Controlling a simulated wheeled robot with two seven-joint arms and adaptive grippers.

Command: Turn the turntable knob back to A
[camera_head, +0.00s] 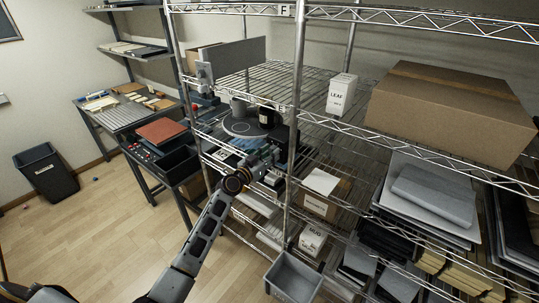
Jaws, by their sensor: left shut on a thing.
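The round grey turntable (243,126) sits on the wire shelf behind the near post, with a light grey mug-like piece (238,106) at its back. A black cylinder (266,117) stands at its right side. My left arm reaches up from the bottom, and my left gripper (270,156) is in front of and just below the turntable. It is shut on what seems to be the turntable knob. The knob and its letter marks are hidden or too small to read. My right gripper is not in view.
A metal shelf post (295,110) stands close right of my left gripper. A white LEAF box (341,94) and a large cardboard box (450,112) are on the shelf at right. A grey bin (293,279) is below. The floor at left is mostly clear.

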